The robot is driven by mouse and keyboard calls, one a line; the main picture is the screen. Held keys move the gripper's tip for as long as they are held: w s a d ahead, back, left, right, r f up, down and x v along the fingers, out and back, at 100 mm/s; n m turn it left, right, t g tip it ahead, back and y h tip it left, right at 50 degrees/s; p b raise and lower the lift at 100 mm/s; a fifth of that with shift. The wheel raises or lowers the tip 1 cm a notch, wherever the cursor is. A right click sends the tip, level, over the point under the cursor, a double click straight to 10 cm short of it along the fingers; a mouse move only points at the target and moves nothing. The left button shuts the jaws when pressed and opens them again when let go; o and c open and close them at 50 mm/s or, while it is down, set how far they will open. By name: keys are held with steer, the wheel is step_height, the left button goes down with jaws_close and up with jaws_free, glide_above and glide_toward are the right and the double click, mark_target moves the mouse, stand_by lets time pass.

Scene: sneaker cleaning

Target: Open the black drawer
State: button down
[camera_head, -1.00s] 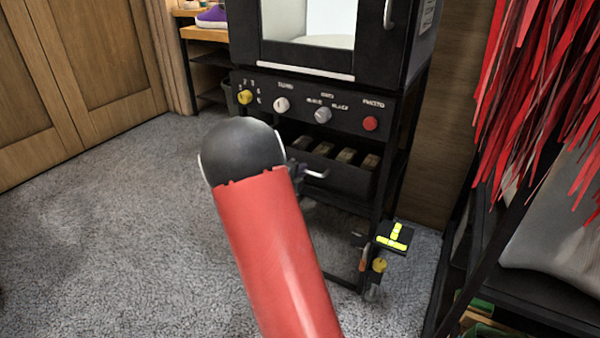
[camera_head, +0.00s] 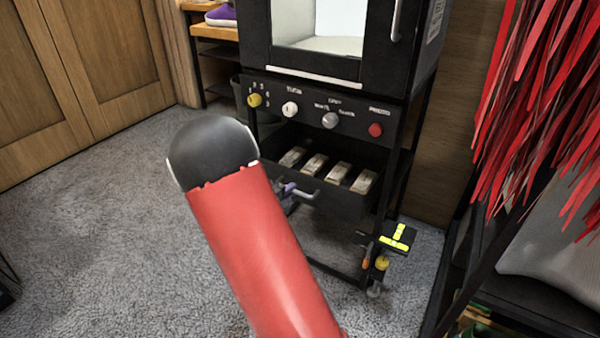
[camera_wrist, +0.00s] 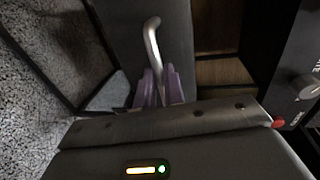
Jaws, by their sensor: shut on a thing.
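The black drawer (camera_head: 340,204) sits under the control panel of the black cabinet and stands partly pulled out, with several pale blocks (camera_head: 314,165) visible inside. A silver bar handle (camera_head: 306,193) is on its front. My gripper (camera_head: 290,190), with purple fingers, is at the left part of the handle, mostly hidden behind my red arm. In the wrist view my gripper (camera_wrist: 158,86) is shut on the silver handle (camera_wrist: 152,42), one purple finger on each side. The drawer front (camera_wrist: 178,25) lies just beyond the fingers.
The control panel (camera_head: 318,115) with knobs and a red button (camera_head: 376,130) is above the drawer. Red strips (camera_head: 540,110) hang at right. Grey carpet (camera_head: 90,240) is open at left.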

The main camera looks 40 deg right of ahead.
steer(key=f+p+v, duration=0.2)
steer(key=p+v, duration=0.2)
steer(key=v, duration=0.7)
steer(key=shift+a, duration=0.25)
steer(key=shift+s+f, duration=0.1)
steer(key=shift+f, duration=0.05)
steer(key=c, duration=1.5)
jaws_free()
steer(key=shift+a, duration=0.1)
steer(key=p+v, duration=0.1)
steer(key=v, duration=0.6)
steer(key=shift+s+a, duration=0.15)
steer(key=shift+a, duration=0.1)
